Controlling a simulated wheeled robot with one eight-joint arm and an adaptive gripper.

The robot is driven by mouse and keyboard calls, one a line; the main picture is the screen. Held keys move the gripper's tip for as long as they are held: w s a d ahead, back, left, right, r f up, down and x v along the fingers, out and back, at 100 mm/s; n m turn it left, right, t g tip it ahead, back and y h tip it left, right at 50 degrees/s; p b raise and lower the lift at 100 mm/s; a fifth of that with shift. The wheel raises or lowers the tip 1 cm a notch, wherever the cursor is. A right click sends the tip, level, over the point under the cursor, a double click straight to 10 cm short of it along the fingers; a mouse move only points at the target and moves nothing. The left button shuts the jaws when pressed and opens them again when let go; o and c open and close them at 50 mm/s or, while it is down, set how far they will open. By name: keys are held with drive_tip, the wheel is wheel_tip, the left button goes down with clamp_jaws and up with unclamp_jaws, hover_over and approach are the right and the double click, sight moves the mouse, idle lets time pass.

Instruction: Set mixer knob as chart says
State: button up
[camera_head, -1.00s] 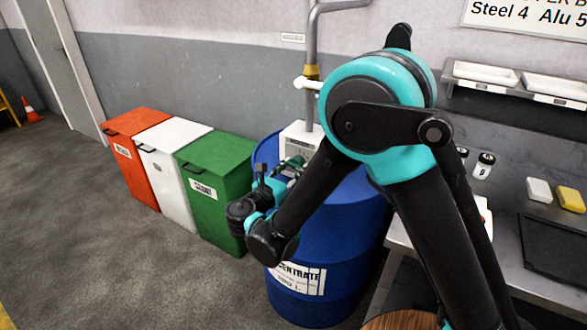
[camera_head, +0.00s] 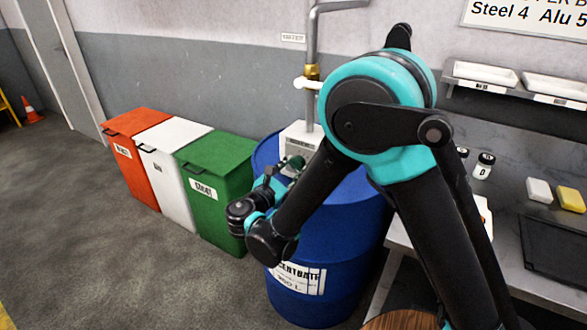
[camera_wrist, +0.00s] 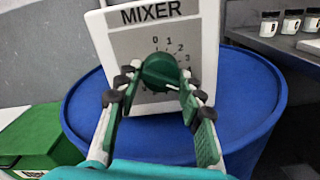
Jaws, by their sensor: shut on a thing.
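The mixer (camera_wrist: 153,45) is a white box with a grey dial face, labelled MIXER, above the blue drum; it also shows in the head view (camera_head: 299,133). Its round green knob (camera_wrist: 160,72) sits amid numbers; 0, 1, 2 and 3 are readable, the lower ones are partly hidden by my fingers. My gripper (camera_wrist: 158,88) is shut on the knob, one finger at each side. The knob's pointer setting is not clear to me. In the head view, the chart (camera_head: 525,18) at the top right is cut off and reads "Steel 4 Alu 5".
The blue drum (camera_head: 330,240) stands below the mixer. Green (camera_head: 215,180), white (camera_head: 170,165) and red (camera_head: 132,150) bins stand to its left. A bench (camera_head: 505,205) with jars and a shelf (camera_head: 515,92) with trays are at the right.

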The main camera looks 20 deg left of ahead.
drive_tip(key=m, duration=0.5)
drive_tip(key=shift+m, duration=0.3)
drive_tip(key=m, duration=0.4)
drive_tip(key=shift+m, duration=0.4)
drive_tip(key=o, duration=1.2)
drive_tip(key=shift+c, duration=0.2)
drive_tip(key=shift+s+a, duration=0.1)
drive_tip(key=s+a, duration=0.1)
drive_tip(key=s, duration=1)
drive_tip(key=shift+s, duration=0.4)
